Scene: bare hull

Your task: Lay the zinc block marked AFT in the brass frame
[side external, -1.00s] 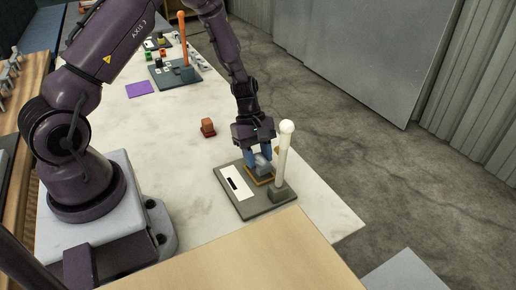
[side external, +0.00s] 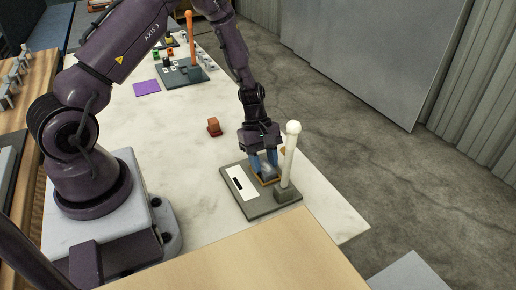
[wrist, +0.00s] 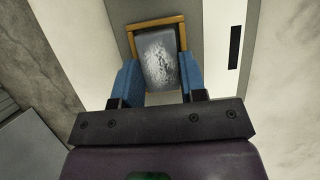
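A silver-grey zinc block (wrist: 158,58) with a shiny, rough-looking top sits between the two blue fingers of my gripper (wrist: 160,75) in the wrist view. Both fingers appear to press its sides. The brass frame (wrist: 155,22) shows as a thin rim around the block's far end and sides. In the side view my gripper (side external: 264,160) is low over the brass frame (side external: 268,182), with the block (side external: 267,170) at the frame. I cannot tell whether the block rests fully inside it. No AFT marking is readable.
The frame is on a dark grey plate (side external: 258,207) with a white label panel (side external: 241,183). A white round-topped post (side external: 290,155) stands close to my gripper's right. A purple square (side external: 147,88) lies farther back.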

